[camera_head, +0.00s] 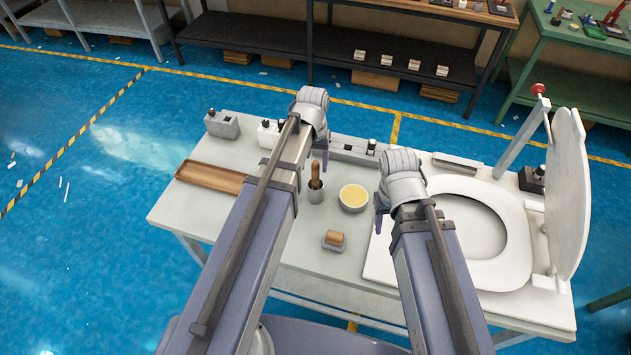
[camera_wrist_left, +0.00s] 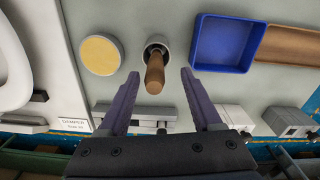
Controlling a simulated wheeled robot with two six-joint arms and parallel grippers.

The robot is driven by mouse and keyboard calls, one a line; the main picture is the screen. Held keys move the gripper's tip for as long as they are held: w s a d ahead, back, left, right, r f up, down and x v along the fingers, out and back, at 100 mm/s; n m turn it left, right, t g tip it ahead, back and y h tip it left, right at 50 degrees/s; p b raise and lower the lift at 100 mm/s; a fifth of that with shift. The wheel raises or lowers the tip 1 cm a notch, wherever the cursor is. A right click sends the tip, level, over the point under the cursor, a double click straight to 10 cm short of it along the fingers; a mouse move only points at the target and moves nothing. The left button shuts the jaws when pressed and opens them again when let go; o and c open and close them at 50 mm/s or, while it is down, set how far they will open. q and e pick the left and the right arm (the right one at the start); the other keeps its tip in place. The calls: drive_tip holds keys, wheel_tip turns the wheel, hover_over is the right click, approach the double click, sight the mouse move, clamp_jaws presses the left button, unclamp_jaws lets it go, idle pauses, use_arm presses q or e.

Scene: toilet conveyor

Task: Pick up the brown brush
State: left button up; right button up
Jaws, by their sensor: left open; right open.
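The brown brush (camera_head: 316,176) stands upright, handle up, in a small grey cup (camera_head: 315,195) on the table. In the left wrist view the brush (camera_wrist_left: 155,74) shows between the two fingers of my left gripper (camera_wrist_left: 160,75), with the grey cup's rim behind it. The left gripper (camera_head: 322,148) is open, its fingers pointing down close to the handle; I cannot tell whether either touches it. The brush's lower end is hidden in the cup. My right gripper (camera_head: 381,214) is open and empty, between the yellow-filled bowl (camera_head: 353,198) and the toilet seat (camera_head: 483,222).
A blue tray (camera_wrist_left: 222,43) and a brown tray (camera_head: 210,177) lie beside the cup; my left arm hides the blue one in the head view. A brown-topped block (camera_head: 334,239) lies in front. The raised lid (camera_head: 567,190) stands at right. Grey fixtures line the back edge.

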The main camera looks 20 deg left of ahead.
sight(315, 174)
use_arm(q)
drive_tip(key=f+b, duration=0.4)
drive_tip(key=f, duration=0.1)
drive_tip(key=shift+d, duration=0.3)
drive_tip(key=shift+r, duration=0.1)
clamp_jaws()
